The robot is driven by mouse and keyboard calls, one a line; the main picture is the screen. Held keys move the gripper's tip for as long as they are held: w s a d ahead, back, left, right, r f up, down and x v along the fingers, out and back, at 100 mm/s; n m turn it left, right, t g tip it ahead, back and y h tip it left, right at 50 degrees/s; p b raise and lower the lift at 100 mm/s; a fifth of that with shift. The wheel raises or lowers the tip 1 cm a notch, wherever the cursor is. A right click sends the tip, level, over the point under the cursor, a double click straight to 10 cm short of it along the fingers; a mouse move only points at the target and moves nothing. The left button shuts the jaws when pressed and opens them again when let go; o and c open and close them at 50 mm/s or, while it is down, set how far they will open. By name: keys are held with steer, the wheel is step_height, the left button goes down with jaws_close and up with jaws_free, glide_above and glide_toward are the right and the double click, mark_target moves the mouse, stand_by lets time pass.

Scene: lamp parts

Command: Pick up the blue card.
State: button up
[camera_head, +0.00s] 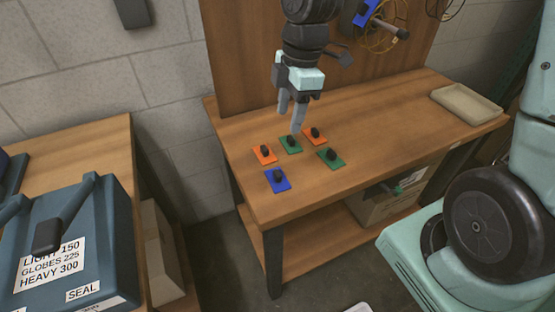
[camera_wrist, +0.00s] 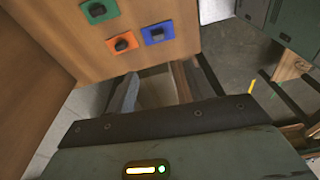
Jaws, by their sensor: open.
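The blue card (camera_head: 283,186) lies flat on the wooden workbench near its front left corner, with a black knob on its top. It is the card nearest the front edge. In the wrist view the blue card (camera_wrist: 147,39) lies beyond the fingertips, toward the top of the picture. My gripper (camera_head: 291,117) points down above the bench, behind the blue card and close over the back green card. In the wrist view my gripper (camera_wrist: 156,82) has its two fingers apart with nothing between them.
Orange cards (camera_head: 264,155) (camera_head: 316,138) and green cards (camera_head: 290,144) (camera_head: 332,159) with black knobs lie around the blue one. A beige tray (camera_head: 467,106) sits at the bench's right end. A wooden back panel (camera_head: 245,50) rises behind. The bench middle is clear.

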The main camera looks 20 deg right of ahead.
glide_above(278, 173)
steer(key=d, duration=0.1)
step_height(278, 173, down, 12)
steer(key=shift+w+r+b, duration=0.1)
steer(key=shift+r+b, duration=0.05)
steer(key=shift+b, duration=0.3)
steer(key=shift+a+f, duration=0.25)
steer(key=shift+f, duration=1.05)
steer(key=shift+a+f, duration=0.2)
steer(key=shift+f, duration=1.1)
steer(key=c, duration=1)
